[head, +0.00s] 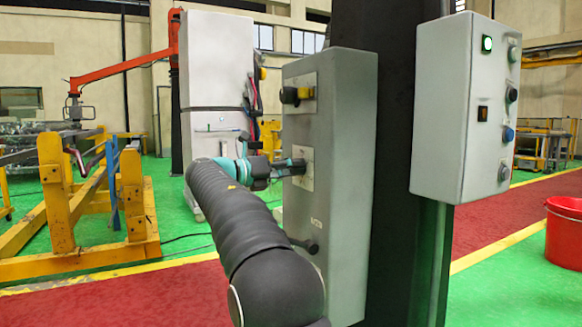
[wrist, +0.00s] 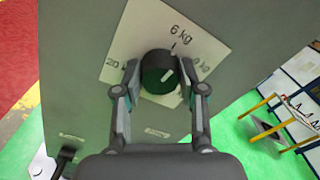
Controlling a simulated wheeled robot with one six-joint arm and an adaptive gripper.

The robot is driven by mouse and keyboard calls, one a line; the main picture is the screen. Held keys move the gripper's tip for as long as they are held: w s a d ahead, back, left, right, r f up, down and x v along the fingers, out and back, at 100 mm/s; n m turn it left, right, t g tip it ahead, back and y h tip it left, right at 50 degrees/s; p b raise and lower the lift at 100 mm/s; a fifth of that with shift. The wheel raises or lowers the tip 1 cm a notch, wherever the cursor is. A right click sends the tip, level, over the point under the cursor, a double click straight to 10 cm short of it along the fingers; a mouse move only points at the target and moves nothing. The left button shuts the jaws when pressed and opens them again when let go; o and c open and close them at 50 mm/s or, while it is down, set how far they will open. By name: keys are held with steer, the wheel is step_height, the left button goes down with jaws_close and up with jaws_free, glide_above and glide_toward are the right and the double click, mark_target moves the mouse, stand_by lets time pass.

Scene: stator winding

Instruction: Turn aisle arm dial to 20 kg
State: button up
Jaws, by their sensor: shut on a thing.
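The dial (wrist: 155,66) is a dark round knob on a white label plate (wrist: 148,28) in the wrist view. The plate reads "6 kg" at the top and "20" at the left; a right-hand label is partly hidden by a finger. A white line on the dial's face slants to the upper right, between the 6 kg and right-hand labels. My gripper (wrist: 157,82) is shut on the dial, one finger on each side. In the head view my gripper (head: 283,168) reaches the plate (head: 303,181) on the grey box (head: 345,200); the dial is mostly hidden there.
A control box (head: 440,110) hangs on the dark column to the right. A red bucket (head: 564,235) stands far right.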

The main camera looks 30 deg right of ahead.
steer(key=shift+f+n+b, duration=0.15)
steer(key=shift+n+b, duration=4.85)
steer(key=shift+n, duration=7.6)
